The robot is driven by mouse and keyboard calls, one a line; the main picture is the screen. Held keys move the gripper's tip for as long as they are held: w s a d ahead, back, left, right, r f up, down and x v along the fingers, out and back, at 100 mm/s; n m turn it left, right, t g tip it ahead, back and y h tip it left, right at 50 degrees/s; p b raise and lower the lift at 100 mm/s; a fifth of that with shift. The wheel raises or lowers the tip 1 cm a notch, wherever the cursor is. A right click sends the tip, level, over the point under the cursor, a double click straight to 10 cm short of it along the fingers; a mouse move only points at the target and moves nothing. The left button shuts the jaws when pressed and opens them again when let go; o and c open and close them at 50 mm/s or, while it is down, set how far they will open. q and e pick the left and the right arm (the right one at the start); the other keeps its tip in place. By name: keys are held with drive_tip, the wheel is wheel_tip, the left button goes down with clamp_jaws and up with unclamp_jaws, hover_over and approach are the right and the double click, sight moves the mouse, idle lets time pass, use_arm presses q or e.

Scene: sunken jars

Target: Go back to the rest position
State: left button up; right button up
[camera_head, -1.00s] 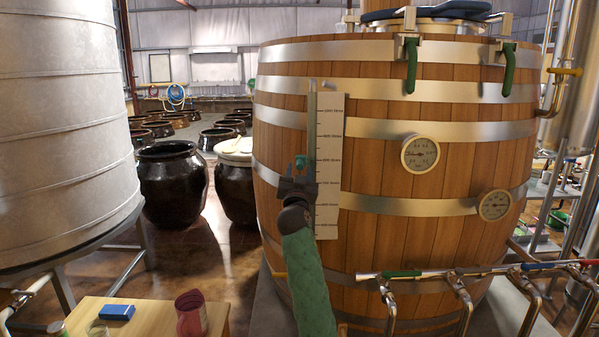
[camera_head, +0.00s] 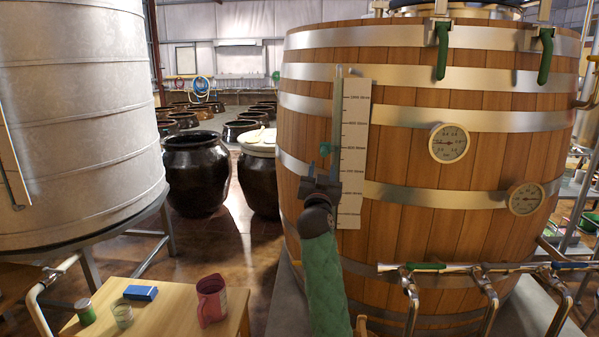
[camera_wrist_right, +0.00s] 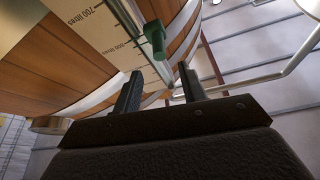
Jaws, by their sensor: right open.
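My right gripper (camera_head: 322,172) is raised in front of the large wooden barrel (camera_head: 415,225), near its litre scale (camera_head: 353,150). In the right wrist view my right gripper (camera_wrist_right: 158,88) is open, with nothing between its two fingers. A green knob on the scale (camera_wrist_right: 153,38) shows just beyond the fingertips in that view. In the head view the green knob (camera_head: 326,149) appears just above the gripper. I cannot tell whether the fingers touch it. My left gripper is not in view.
Taps on a pipe (camera_head: 480,268) run along the barrel's front. Dark jars (camera_head: 196,175) stand behind.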

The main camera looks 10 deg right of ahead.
drive_tip(key=w+a+f+n+g+y, duration=0.1)
drive_tip(key=a+f+n+g+y, duration=0.15)
drive_tip(key=f, duration=0.75)
drive_tip(key=w+a+f+n+g+y, duration=0.1)
drive_tip(key=a+f+n+g+y, duration=0.2)
drive_tip(key=f, duration=0.7)
drive_tip(key=s+a+f+n+g+y, duration=0.1)
drive_tip(key=s+a+f+g+y, duration=0.15)
drive_tip(key=s+f, duration=0.75)
drive_tip(key=s+a+f+n+g+y, duration=0.1)
drive_tip(key=f+g, duration=0.2)
drive_tip(key=f, duration=1.4)
drive_tip(key=s+f+g, duration=0.7)
drive_tip(key=s+f, duration=2.3)
drive_tip(key=s, duration=0.5)
drive_tip(key=s+f+g, duration=0.1)
drive_tip(key=s+f, duration=0.2)
drive_tip(key=s, duration=0.4)
drive_tip(key=s+d+f, duration=0.1)
drive_tip(key=s+f, duration=0.2)
drive_tip(key=s, duration=0.4)
drive_tip(key=shift+s+d+n+g, duration=0.2)
drive_tip(key=shift+s+n+g, duration=0.15)
drive_tip(key=shift+n+g, duration=0.1)
